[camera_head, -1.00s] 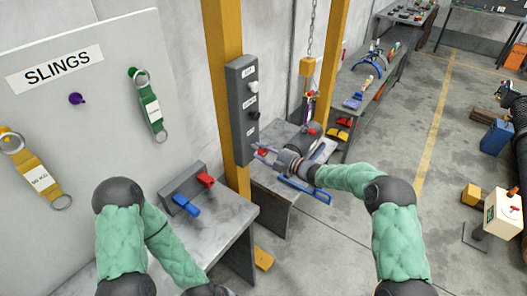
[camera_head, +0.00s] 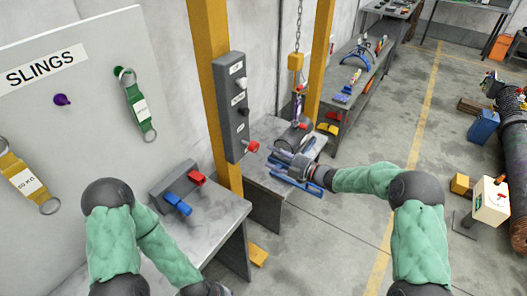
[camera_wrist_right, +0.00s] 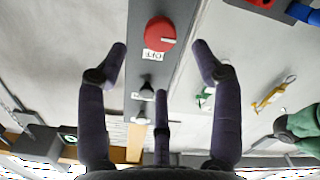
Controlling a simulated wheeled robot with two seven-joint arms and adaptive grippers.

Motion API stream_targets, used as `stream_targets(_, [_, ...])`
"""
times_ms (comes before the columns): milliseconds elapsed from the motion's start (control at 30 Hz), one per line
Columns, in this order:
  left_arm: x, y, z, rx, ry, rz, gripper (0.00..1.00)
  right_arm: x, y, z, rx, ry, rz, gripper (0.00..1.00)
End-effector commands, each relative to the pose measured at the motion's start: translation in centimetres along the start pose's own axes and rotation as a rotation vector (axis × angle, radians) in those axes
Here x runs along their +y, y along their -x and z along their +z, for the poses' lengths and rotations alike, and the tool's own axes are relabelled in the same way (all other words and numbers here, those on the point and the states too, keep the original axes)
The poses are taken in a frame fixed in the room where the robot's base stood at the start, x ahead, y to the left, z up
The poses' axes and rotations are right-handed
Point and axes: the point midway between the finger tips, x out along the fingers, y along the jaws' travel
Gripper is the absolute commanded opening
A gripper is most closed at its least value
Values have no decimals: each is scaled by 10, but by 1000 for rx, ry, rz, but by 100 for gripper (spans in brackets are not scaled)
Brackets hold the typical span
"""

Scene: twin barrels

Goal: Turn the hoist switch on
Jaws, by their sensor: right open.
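My right gripper (camera_head: 279,160) is just to the right of and below the knob in the head view. Its fingers (camera_wrist_right: 161,62) are spread, empty, and show either side of the knob; contact cannot be told. My left arm is at lower left; its gripper is out of frame.
A sling board (camera_head: 90,75) stands at left. Below it, a bench (camera_head: 215,225) bears a block with red and blue handles (camera_head: 178,203). A chain hoist (camera_head: 296,62) hangs behind my right gripper, above another bench.

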Motion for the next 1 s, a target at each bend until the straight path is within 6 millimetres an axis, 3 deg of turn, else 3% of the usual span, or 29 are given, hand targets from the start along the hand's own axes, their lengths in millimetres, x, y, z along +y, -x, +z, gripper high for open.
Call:
stream_targets(233, [0, 0, 0, 0, 0, 0, 40, 0, 25, 0, 0, -1, 0, 66])
stream_targets(800, [0, 0, 0, 0, 0, 0, 40, -1, 27, 1, -3, -5, 0, 66])
stream_targets(933, [0, 0, 0, 0, 0, 0, 40, -16, 26, 13, -51, -98, 18, 66])
stream_targets(1000, [0, 0, 0, 0, 0, 0, 40, -34, 27, 28, -114, -212, 38, 66])
